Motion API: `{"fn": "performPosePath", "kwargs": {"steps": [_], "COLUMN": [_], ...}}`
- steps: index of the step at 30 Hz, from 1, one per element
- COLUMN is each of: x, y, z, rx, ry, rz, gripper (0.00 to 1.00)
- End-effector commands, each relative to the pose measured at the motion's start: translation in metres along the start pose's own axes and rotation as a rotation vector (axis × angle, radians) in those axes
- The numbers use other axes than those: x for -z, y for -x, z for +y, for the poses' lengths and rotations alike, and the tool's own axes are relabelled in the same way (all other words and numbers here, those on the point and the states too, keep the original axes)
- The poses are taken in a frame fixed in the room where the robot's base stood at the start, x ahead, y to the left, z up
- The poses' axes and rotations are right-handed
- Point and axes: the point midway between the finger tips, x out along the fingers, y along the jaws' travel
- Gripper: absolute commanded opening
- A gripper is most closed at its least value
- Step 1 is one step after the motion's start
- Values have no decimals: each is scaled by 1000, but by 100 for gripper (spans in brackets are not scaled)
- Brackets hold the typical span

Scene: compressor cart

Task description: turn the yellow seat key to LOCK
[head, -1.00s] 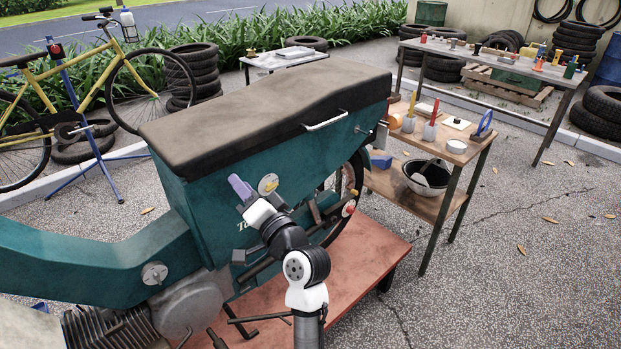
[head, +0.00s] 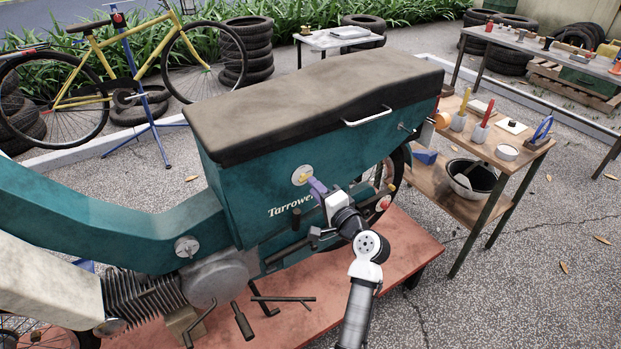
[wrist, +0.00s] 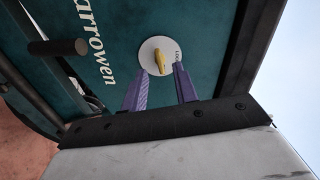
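The yellow seat key (head: 302,177) sits on a round white plate (head: 296,172) on the teal side panel below the dark seat. In the wrist view the key (wrist: 160,60) stands roughly upright in the picture on its plate (wrist: 147,52). Small dark lettering, probably LOCK, is on the plate's right edge. My gripper (head: 316,187) is just right of and below the key in the head view. In the wrist view its two purple fingers (wrist: 159,84) are apart, with nothing seen between them; their tips point toward the key. I cannot tell the remaining gap.
The seat (head: 320,95) with a metal handle (head: 367,117) overhangs the panel. A dark peg (wrist: 52,47) sticks out at the left in the wrist view. The machine stands on a red platform (head: 400,250). A wooden cart (head: 520,165) with tools and a bowl is at right.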

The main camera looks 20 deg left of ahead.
Motion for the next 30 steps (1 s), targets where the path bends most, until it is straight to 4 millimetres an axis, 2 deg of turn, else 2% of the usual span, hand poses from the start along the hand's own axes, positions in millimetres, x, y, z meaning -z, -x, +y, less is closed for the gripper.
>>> {"fn": "performPosePath", "kwargs": {"steps": [3, 6, 17, 24, 30], "x": [0, 0, 0, 0, 0], "y": [-18, -27, -32, -32, -32], "z": [-2, -1, 0, 0, 0], "rx": [1, 0, 0, 0, 0], "ry": [-2, -1, 0, 0, 1], "rz": [-1, -2, 0, 0, 0], "gripper": [29, 29, 29, 0, 0]}}
